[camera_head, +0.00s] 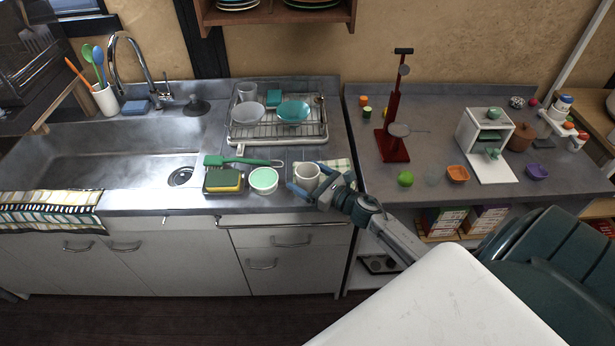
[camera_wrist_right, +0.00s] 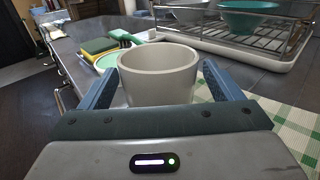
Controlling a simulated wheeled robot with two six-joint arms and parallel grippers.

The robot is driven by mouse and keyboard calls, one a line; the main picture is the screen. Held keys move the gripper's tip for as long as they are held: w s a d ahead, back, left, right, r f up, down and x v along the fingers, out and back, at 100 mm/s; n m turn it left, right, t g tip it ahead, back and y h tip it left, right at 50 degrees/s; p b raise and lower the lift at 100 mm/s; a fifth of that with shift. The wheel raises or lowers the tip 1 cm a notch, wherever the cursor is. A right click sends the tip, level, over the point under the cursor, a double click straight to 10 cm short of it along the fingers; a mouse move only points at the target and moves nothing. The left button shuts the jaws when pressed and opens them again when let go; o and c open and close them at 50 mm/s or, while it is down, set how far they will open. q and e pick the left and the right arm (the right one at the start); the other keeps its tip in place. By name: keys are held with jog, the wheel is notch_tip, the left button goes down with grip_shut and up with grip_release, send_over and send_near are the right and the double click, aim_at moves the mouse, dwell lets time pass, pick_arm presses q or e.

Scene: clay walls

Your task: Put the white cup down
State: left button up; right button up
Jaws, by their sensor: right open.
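The white cup (camera_head: 306,176) stands upright on the metal counter (camera_head: 150,200), close to its front edge and at the left end of a green checked cloth (camera_head: 340,168). In the right wrist view the cup (camera_wrist_right: 158,73) is between the two fingers of my right gripper (camera_wrist_right: 160,88), with its open rim up. My right gripper (camera_head: 310,190) is open, with a finger on each side of the cup. Whether either finger touches it, and whether its base is partly on the cloth, I cannot tell. My left gripper is not in view.
A dish rack (camera_head: 270,138) stands behind. A green ball (camera_head: 405,179) sits on the right-hand counter. The sink (camera_head: 110,160) is further left.

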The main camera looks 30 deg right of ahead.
jog(key=c, duration=1.1)
